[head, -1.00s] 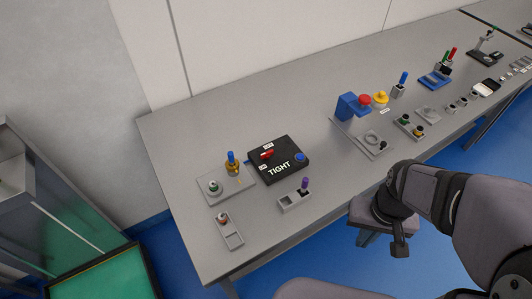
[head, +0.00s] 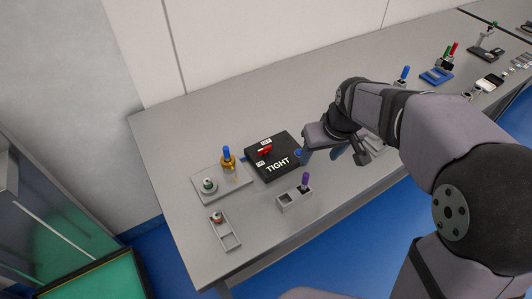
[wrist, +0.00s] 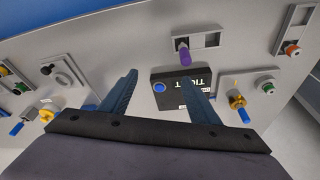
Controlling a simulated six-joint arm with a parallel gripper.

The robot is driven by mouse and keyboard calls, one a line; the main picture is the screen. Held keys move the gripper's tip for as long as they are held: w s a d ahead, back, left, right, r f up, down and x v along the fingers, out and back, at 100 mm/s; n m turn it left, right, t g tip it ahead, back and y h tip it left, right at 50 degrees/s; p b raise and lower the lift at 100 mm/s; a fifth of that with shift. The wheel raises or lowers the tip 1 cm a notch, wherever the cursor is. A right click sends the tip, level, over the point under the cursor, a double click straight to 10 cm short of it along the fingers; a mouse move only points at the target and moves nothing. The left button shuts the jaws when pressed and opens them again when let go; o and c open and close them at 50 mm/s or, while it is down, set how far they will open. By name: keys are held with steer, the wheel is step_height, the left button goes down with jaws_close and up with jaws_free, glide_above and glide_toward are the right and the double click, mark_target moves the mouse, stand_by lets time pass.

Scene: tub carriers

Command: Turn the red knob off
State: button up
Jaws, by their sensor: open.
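The red knob (head: 264,151) sits on top of a black box marked TIGHT (head: 283,172), between two small white labels too small to read surely. My gripper (head: 332,156) is open and empty, above the table to the right of the box in the head view. In the wrist view my gripper (wrist: 158,74) has its two blue fingers spread wide. The black box (wrist: 170,101) shows between and behind them, with its blue button (wrist: 159,87) in the gap. The red knob is not visible there; the right finger covers part of the box.
A tray with a blue-topped brass piece (head: 227,159) stands left of the box. A grey holder with a purple-handled piece (head: 305,181) stands in front. A grey slotted tray (head: 226,235) lies near the table's front left. The table behind the box is clear.

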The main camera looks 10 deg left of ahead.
mark_target(265, 148)
steer(key=w+a+n+y+b, duration=0.2)
steer(key=w+a+n+b, duration=0.15)
steer(key=a, duration=1.05)
steer(key=shift+w+d+p+x, duration=0.15)
steer(key=shift+p+x, duration=0.1)
steer(key=shift+x, duration=1)
steer(key=shift+d+p+x, duration=0.15)
steer(key=shift+p+x, duration=0.15)
steer(key=shift+x, duration=0.95)
steer(key=shift+w+d+p+x, duration=0.15)
steer(key=shift+p+x, duration=0.1)
steer(key=shift+x, duration=1)
steer(key=shift+f, duration=0.1)
steer(key=c, duration=1.1)
